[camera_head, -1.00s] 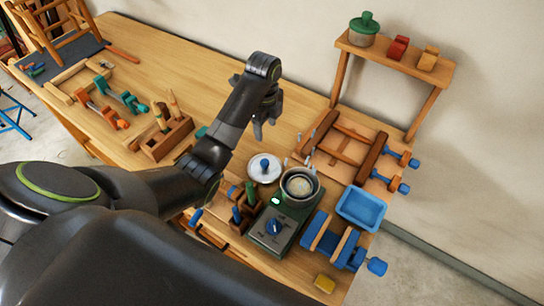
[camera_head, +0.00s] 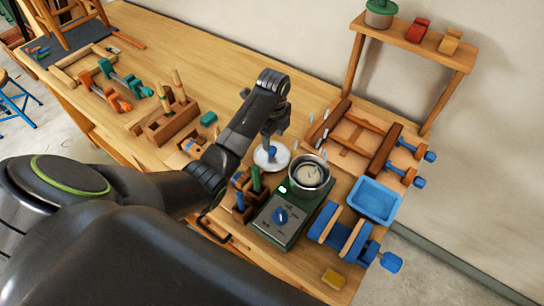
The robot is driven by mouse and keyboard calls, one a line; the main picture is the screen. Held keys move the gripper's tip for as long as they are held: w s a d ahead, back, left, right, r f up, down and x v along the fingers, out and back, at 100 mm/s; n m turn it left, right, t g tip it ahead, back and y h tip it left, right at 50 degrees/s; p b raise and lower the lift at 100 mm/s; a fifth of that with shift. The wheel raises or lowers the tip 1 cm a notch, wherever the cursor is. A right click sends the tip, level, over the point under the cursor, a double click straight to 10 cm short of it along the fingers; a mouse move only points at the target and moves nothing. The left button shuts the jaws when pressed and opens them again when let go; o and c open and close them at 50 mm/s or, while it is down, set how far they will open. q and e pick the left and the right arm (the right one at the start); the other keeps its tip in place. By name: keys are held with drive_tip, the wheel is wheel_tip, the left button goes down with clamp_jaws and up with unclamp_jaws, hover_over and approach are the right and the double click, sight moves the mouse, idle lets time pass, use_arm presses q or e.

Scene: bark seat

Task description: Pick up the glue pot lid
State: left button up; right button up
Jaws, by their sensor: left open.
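The glue pot (camera_head: 309,173) stands uncovered on a green heater base (camera_head: 285,222) with a blue dial. My left gripper (camera_head: 272,139) is open and points down over the lid, its fingers close to the knob and hiding part of it. Whether the fingers touch the knob I cannot tell. My right gripper is not in view.
A blue tray (camera_head: 374,201) and blue clamps (camera_head: 342,238) lie right of the heater. A wooden frame (camera_head: 352,138) stands behind the pot. A tool holder (camera_head: 247,195) is close left of the heater. A small shelf (camera_head: 416,43) stands at the back right.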

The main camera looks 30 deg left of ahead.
sight(272, 149)
use_arm(q)
drive_tip(key=shift+f, duration=0.45)
drive_tip(key=shift+a+f+p, duration=0.1)
drive_tip(key=shift+f+p, duration=0.25)
drive_tip(key=shift+p, duration=0.05)
wheel_tip(272, 149, down, 3)
drive_tip(key=shift+w+a+f+p, duration=0.1)
drive_tip(key=shift+w+a+p, duration=0.05)
drive_tip(key=shift+p, duration=0.25)
drive_tip(key=shift+f, duration=0.5)
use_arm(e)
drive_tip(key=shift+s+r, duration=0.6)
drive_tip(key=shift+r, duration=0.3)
use_arm(q)
drive_tip(key=shift+c, duration=0.3)
clamp_jaws()
